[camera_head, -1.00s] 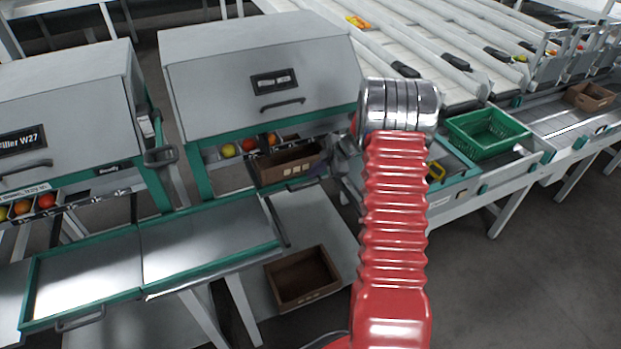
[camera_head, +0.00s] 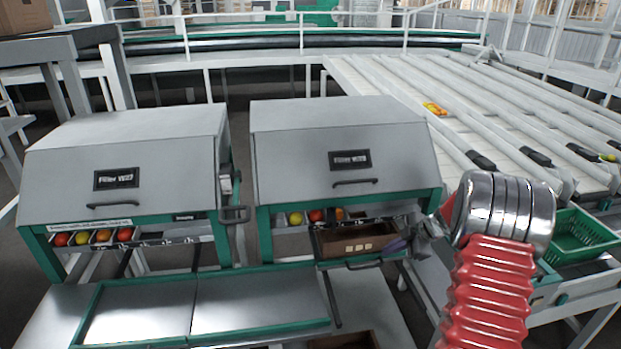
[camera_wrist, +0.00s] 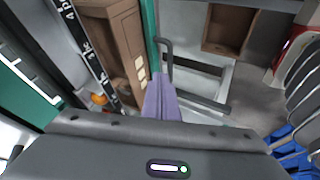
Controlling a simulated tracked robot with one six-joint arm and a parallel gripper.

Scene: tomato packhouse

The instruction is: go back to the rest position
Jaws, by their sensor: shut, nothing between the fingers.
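My gripper (camera_head: 396,246) is at the right end of the right filler, beside the brown box in its outlet. In the wrist view its purple fingers (camera_wrist: 161,98) are together with nothing between them. My red, ribbed arm with a silver joint hides part of the area right of the gripper. The brown box (camera_head: 350,252) has small pale labels on its front, and it also shows in the wrist view (camera_wrist: 128,45). I cannot tell whether the fingers touch the box or are just in front of it.
Two grey fillers (camera_head: 126,170) (camera_head: 338,150) stand side by side with tomatoes in their lanes. Steel trays with green rims (camera_head: 262,303) lie in front. A green crate (camera_head: 580,238) sits at the right. Another brown box (camera_wrist: 228,28) is lower down. A handle (camera_wrist: 166,48) is near my fingers.

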